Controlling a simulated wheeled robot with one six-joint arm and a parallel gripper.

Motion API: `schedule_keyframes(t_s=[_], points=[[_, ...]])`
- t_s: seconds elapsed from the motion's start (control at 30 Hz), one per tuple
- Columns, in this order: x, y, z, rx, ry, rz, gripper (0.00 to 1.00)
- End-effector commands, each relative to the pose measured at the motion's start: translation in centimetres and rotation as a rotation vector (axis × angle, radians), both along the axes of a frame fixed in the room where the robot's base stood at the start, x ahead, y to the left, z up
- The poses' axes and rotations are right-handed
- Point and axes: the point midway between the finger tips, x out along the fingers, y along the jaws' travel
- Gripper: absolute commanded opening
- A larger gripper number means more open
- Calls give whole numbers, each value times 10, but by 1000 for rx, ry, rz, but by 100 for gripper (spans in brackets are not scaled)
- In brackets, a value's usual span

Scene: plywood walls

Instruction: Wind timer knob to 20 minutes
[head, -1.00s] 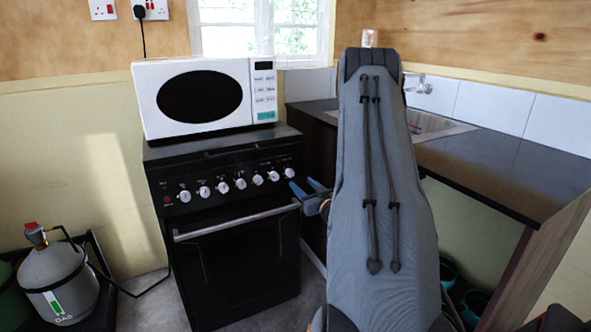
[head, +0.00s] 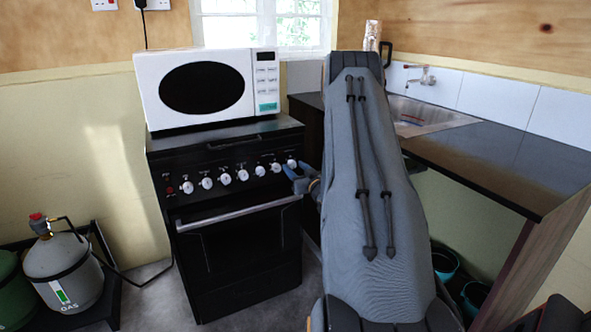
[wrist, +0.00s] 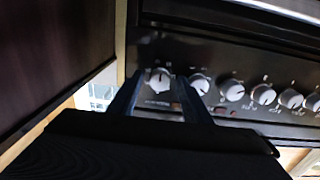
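A row of white knobs runs along the black front panel of the cooker. The rightmost knob (head: 291,164) is beside my gripper (head: 297,178) in the head view. In the wrist view, which appears upside down, this knob (wrist: 158,78) is at the left end of the row. There my gripper (wrist: 156,84) is open, its two dark fingers spread to either side of the knob. I cannot tell whether they touch it. The markings around the knobs are too small to read, so the pictures do not confirm which is the timer.
A white microwave (head: 208,88) stands on the cooker (head: 240,240). The oven handle (head: 238,213) sticks out below the knobs. A dark counter (head: 500,165) with a sink (head: 425,113) is on the right. A grey gas bottle (head: 65,270) stands at left.

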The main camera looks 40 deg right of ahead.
Motion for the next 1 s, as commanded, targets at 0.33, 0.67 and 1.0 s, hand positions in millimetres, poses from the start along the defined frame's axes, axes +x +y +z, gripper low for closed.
schedule_keyframes(t_s=[0.33,0.67,1.0], points=[[0,0,0,0,0,0,4],[0,0,0,0,0,0,3],[0,0,0,0,0,0,3]])
